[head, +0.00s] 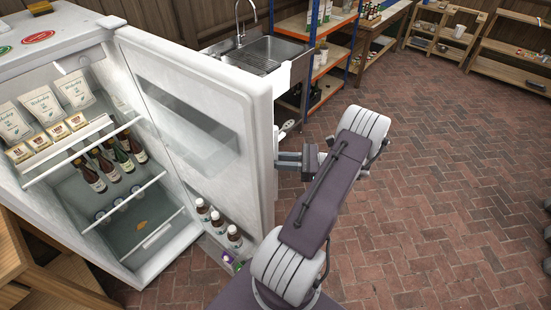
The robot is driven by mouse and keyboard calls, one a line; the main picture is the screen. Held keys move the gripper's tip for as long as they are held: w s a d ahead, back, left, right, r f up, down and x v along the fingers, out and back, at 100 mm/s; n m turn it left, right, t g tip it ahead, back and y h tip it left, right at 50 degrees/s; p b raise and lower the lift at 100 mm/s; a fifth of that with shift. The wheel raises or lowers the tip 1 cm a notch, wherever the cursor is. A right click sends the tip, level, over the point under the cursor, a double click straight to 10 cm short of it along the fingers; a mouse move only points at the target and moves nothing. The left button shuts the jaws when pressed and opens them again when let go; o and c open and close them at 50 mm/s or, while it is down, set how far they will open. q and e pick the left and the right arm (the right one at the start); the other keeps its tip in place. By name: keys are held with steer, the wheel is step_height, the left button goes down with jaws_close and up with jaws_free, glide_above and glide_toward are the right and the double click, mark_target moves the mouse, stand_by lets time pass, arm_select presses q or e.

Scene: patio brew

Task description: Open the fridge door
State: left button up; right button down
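The white fridge (55,42) stands at the left with its door (262,150) swung wide open. The door's inner side faces the shelves, and bottles stand in its lower rack. A grey arm, which I take as my left one, reaches up from the bottom middle. Its left gripper (287,160) is at the door's outer right side, beside what looks like a white handle part (276,140). The fingertips are partly hidden at the door, so their grip on it is unclear.
Inside the fridge are brown bottles (90,175), white packets (42,104) and small boxes (58,131) on shelves. A sink (262,55) and a shelf rack (328,60) stand behind the door. The brick floor (430,190) to the right is clear.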

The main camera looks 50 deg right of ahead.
steer(key=shift+f, duration=0.1)
steer(key=c, duration=1.6)
jaws_free()
steer(key=o, duration=0.3)
steer(key=shift+w, duration=0.2)
steer(key=b+v, duration=0.2)
steer(key=v, duration=0.7)
